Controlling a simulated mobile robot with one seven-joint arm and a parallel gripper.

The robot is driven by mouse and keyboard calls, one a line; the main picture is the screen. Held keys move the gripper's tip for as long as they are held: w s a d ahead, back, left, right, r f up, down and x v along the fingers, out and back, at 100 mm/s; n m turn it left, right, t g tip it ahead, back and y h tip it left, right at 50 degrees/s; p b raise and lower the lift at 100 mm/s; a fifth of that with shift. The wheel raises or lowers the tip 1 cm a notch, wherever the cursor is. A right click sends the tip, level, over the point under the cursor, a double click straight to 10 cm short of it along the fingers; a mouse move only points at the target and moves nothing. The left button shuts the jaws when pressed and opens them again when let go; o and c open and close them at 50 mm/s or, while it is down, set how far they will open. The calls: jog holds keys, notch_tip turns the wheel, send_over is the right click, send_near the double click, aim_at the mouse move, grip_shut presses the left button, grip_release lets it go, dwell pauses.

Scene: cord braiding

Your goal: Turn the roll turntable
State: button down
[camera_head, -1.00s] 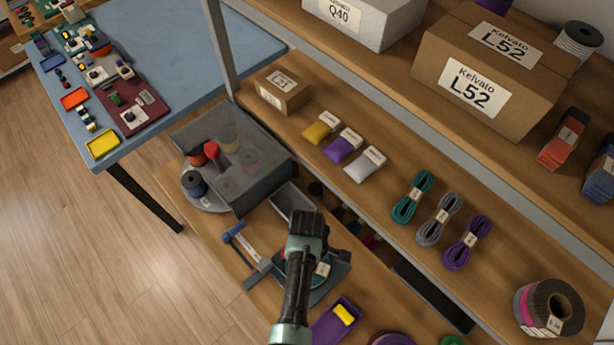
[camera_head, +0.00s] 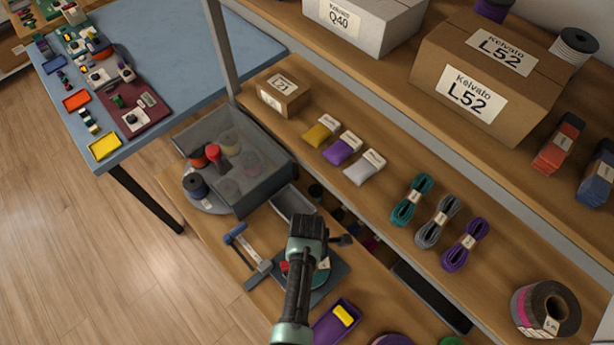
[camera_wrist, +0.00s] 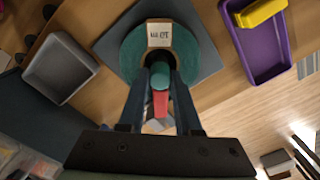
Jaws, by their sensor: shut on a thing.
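The roll turntable is a round grey disc (camera_head: 207,207) at the left of the lower shelf in the head view. It carries several spools, among them a dark blue one (camera_head: 195,186) and an orange one (camera_head: 198,157), and a red-topped post (camera_head: 214,152). A smoky clear cover (camera_head: 262,180) stands over its right part. My gripper (camera_wrist: 160,76) is away from it to the right, above a green roll (camera_wrist: 130,55) with a white label. Its fingers are closed on a small teal-and-red piece (camera_wrist: 160,102). The head view hides the fingertips behind my arm.
The green roll lies on a dark square plate (camera_wrist: 200,50). A blue-handled clamp (camera_head: 238,240) lies left of my gripper. A grey tray (camera_wrist: 60,67) and a purple tray (camera_wrist: 245,55) flank it. The upper shelf edge (camera_head: 345,185) overhangs at the right.

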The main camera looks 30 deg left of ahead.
jog(key=shift+r+n+p, duration=0.1)
jog(key=shift+n+p, duration=0.3)
jog(key=shift+n, duration=3.6)
jog(key=shift+n+p, duration=0.35)
jog(key=shift+n, duration=0.25)
jog(key=c, duration=0.6)
grip_release()
notch_tip(320, 180, up, 13)
jog(key=shift+s, duration=0.1)
